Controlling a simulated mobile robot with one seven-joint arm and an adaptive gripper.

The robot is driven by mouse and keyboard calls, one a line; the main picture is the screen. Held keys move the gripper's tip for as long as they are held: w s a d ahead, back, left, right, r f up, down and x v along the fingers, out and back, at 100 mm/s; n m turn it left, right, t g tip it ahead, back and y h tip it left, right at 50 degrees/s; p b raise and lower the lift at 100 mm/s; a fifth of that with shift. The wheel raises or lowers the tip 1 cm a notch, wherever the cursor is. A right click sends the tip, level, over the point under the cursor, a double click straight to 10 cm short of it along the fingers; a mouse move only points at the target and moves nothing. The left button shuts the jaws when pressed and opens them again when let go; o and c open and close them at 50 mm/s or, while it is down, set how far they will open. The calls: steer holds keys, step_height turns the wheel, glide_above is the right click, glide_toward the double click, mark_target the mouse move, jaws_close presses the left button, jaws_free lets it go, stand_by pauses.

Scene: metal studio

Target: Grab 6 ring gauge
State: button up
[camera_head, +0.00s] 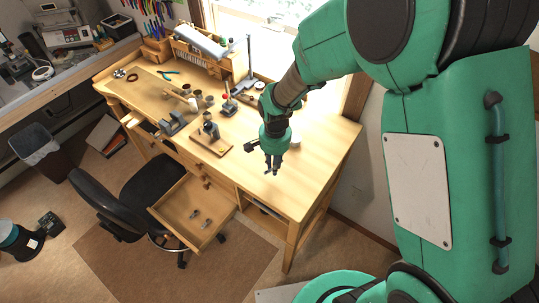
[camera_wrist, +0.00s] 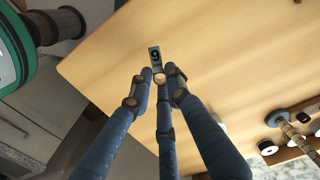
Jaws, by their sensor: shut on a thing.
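My gripper (camera_head: 272,166) hangs above the right part of the wooden workbench (camera_head: 318,160). In the wrist view its three blue fingers (camera_wrist: 159,80) come together on a small grey tag-like gauge (camera_wrist: 155,56). The gauge bears a dark numeral that looks like a 9 from this side, or a 6 upside down. Its ring part does not show and is likely hidden by the fingertips. In the head view I cannot make out the gauge between the fingers.
Small tools on wooden blocks (camera_head: 210,138) stand left of my gripper. A black chair (camera_head: 110,205) is in front. The bench's right end is clear.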

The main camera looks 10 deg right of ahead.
steer(key=shift+s+d+r, duration=0.1)
steer(key=shift+s+d, duration=0.05)
steer(key=shift+s, duration=0.75)
steer(key=shift+s+d+r, duration=0.1)
steer(key=shift+s+d, duration=0.05)
steer(key=shift+s, duration=0.75)
steer(key=shift+s+d+r, duration=0.1)
steer(key=shift+s+d, duration=0.05)
steer(key=shift+s, duration=0.75)
